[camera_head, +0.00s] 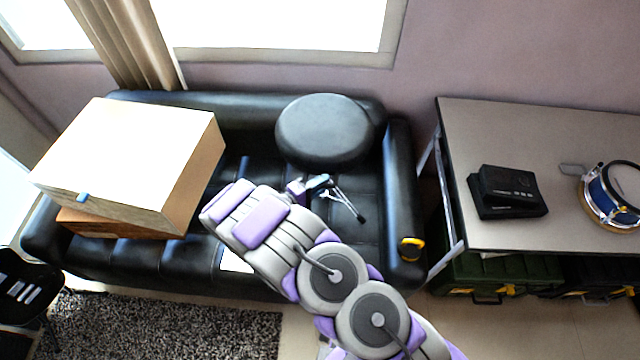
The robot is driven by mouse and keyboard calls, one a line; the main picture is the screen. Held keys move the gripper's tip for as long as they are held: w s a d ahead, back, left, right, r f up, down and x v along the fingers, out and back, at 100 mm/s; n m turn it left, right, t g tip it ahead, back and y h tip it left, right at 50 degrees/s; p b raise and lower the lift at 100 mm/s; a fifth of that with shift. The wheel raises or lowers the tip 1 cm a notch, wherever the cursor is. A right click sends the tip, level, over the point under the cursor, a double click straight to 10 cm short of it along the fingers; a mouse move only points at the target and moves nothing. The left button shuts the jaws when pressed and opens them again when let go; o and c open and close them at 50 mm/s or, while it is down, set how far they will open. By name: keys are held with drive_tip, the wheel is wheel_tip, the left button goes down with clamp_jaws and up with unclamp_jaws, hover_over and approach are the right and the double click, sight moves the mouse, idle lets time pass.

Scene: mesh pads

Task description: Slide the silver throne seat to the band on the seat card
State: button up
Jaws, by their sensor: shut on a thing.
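The throne's round black seat (325,130) sits on the black sofa, in front of its backrest. Below it, the throne's silver tripod legs (345,203) spread to the right on the cushion. My gripper (318,184) is at the throne's stem, just under the seat, and is shut on the throne. The exact contact is small and partly hidden by the seat and my arm. A white card (234,263) lies at the sofa's front edge, partly covered by my arm. Its print and any band on it cannot be read from here.
A large box (130,150) rests on a brown one at the sofa's left. A yellow item (411,248) is on the right armrest (402,180). The table (540,150) at right holds a black case (507,192) and a blue drum (610,197). Green cases (490,275) stand below.

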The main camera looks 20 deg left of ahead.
drive_tip(key=shift+d, duration=0.1)
clamp_jaws()
drive_tip(key=shift+f, duration=0.15)
wheel_tip(320, 180, down, 3)
drive_tip(key=shift+r+b, duration=0.1)
drive_tip(key=shift+b, duration=0.35)
drive_tip(key=o, duration=0.6)
unclamp_jaws()
drive_tip(key=shift+d+r, duration=0.1)
